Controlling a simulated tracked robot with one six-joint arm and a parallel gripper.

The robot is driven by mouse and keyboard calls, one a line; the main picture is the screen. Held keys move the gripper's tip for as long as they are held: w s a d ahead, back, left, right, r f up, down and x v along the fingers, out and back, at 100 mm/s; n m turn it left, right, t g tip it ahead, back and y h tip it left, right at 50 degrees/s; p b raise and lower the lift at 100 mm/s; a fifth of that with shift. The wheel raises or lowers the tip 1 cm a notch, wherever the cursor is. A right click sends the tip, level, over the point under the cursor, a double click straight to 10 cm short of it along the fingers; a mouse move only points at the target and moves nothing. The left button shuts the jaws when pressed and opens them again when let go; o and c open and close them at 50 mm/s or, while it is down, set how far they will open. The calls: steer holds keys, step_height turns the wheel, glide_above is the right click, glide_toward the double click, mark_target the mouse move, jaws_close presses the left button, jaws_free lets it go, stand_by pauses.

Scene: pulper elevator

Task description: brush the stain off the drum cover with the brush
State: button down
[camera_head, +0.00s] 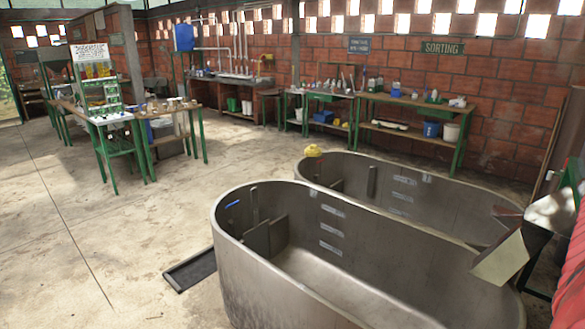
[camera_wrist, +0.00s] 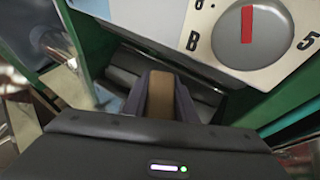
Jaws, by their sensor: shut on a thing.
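In the wrist view, my gripper (camera_wrist: 161,84) is shut on a tan wooden-looking piece, which I take to be the brush (camera_wrist: 160,97). It sits between the two grey fingers, and its bristles are not visible. I cannot make out the drum cover or the stain in either view. My gripper does not show in the head view.
Close beyond my gripper in the wrist view is a pale panel with a grey dial (camera_wrist: 253,32) and red mark, beside green framing (camera_wrist: 95,45). In the head view, a large metal tank (camera_head: 255,285) fills the front. Open concrete floor (camera_head: 90,240) lies left.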

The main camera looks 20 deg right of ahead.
steer(key=shift+d, duration=0.25)
steer(key=shift+w+d+f, duration=0.1)
steer(key=shift+w+d, duration=0.3)
steer(key=shift+d, duration=0.2)
steer(key=shift+w+d+f, duration=0.1)
steer(key=shift+w+d, duration=0.25)
steer(key=shift+d, duration=0.25)
steer(key=shift+d, duration=0.1)
steer(key=shift+w+d+f, duration=0.1)
steer(key=shift+w+d, duration=0.25)
steer(key=shift+d, duration=0.2)
steer(key=shift+w+d, duration=0.35)
steer(key=shift+d, duration=0.2)
steer(key=shift+a, duration=0.15)
steer(key=shift+s+a+f, duration=0.15)
steer(key=shift+s+a, duration=0.55)
steer(key=shift+a, duration=0.35)
steer(key=shift+s+a+f, duration=0.1)
steer(key=shift+s+a, duration=0.3)
steer(key=shift+a, duration=0.25)
steer(key=shift+s+a+f, duration=0.1)
steer(key=shift+s+a, duration=0.25)
steer(key=shift+a, duration=0.25)
steer(key=shift+a, duration=0.1)
